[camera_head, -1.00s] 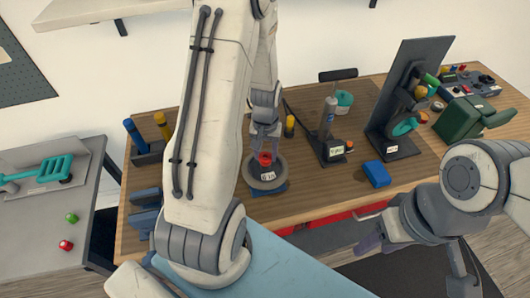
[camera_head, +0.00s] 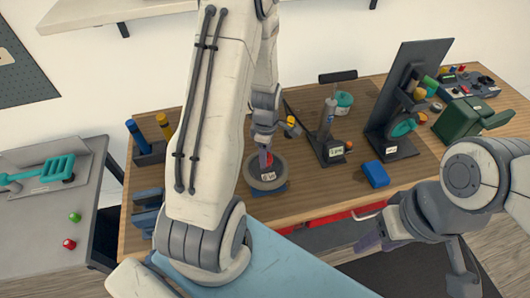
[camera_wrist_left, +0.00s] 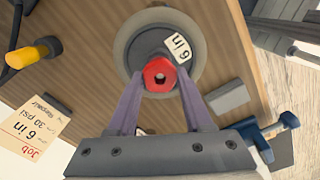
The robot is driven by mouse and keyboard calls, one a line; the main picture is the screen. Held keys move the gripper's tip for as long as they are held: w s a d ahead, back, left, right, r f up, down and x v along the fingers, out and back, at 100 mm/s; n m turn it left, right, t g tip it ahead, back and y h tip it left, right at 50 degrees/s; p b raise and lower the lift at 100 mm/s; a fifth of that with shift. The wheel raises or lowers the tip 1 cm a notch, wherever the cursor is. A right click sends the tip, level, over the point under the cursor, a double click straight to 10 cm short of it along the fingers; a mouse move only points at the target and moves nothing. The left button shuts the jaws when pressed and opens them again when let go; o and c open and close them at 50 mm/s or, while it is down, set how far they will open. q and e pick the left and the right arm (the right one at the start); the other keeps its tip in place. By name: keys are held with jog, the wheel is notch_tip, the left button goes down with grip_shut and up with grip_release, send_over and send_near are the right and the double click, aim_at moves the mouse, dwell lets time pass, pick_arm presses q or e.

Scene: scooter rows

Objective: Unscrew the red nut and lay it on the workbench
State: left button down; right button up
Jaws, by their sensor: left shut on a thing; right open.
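The red nut (camera_wrist_left: 159,75) sits at the centre of a round grey disc (camera_wrist_left: 203,62) with a "6 in" label. My left gripper (camera_wrist_left: 160,88) is shut on the red nut, one finger on each side, from above the disc. In the head view the left gripper (camera_head: 265,157) hides much of the red nut, and the disc (camera_head: 267,184) rests on the wooden workbench (camera_head: 215,211). Whether the nut is still on its thread cannot be told. My right gripper (camera_head: 372,243) is open and empty, in front of the workbench at the lower right.
A blue block (camera_head: 376,174), a grey stand with a gauge (camera_head: 332,150) and a tall dark panel fixture (camera_head: 398,140) stand right of the disc. A blue vise (camera_head: 146,212) is at the left. Bare bench lies in front of the disc. A job card (camera_wrist_left: 33,125) lies nearby.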

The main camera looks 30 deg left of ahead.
pick_arm(q)
jog(key=n, duration=0.4)
jog(key=shift+w+n, duration=0.1)
jog(key=shift+n, duration=0.3)
jog(key=shift+c, duration=1.2)
grip_release()
jog(key=shift+d, duration=0.1)
notch_tip(320, 180, up, 10)
jog(key=b, duration=0.1)
jog(key=shift+r+b, duration=0.25)
jog(key=shift+b, duration=0.15)
